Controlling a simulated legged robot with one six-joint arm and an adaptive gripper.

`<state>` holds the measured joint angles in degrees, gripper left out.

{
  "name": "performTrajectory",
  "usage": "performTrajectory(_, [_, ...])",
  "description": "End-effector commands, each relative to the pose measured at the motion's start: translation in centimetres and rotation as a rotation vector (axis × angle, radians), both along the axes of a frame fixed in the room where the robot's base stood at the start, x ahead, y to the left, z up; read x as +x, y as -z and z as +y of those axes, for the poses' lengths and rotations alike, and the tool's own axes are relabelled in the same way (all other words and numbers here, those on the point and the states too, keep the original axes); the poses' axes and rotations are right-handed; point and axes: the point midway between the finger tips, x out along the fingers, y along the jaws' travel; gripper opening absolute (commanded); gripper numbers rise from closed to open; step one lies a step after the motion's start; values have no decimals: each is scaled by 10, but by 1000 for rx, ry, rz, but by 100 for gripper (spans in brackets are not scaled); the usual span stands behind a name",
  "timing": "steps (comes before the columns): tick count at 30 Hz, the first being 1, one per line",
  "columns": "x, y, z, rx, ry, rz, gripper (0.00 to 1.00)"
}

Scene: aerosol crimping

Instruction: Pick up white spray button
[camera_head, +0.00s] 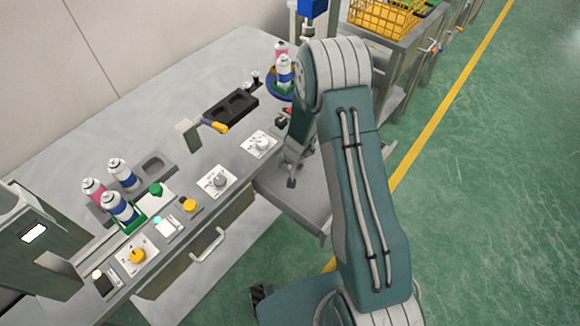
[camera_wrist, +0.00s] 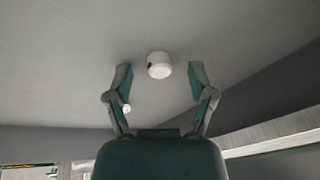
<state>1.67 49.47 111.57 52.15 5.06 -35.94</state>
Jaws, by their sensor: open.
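In the wrist view, a small white round button (camera_wrist: 160,65) rests on a plain grey surface, with a dark spot on its left side. My gripper (camera_wrist: 158,78) is open, one finger on each side of the button in the picture, with visible gaps to both. I cannot tell how far above or short of it the fingertips are. In the head view, my gripper (camera_head: 291,178) points down by the grey side shelf (camera_head: 310,207) at the workbench's front edge. I cannot make out the button there.
A smaller white piece (camera_wrist: 126,108) shows beside the left finger. The workbench (camera_head: 150,120) holds spray cans (camera_head: 122,172), a black tray (camera_head: 231,108) and knobs on white cards (camera_head: 219,180). A can stands on a blue round holder (camera_head: 279,88) behind my arm.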

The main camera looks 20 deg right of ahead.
Motion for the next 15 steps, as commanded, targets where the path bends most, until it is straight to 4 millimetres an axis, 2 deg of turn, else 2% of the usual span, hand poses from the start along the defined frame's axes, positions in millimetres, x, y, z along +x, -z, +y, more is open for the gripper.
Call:
performTrajectory(8, [0, 2, 0, 0, -1, 0, 71])
performTrajectory(9, [0, 2, 0, 0, -1, 0, 57])
performTrajectory(11, [0, 2, 0, 0, -1, 0, 48])
performTrajectory(15, [0, 2, 0, 0, -1, 0, 24])
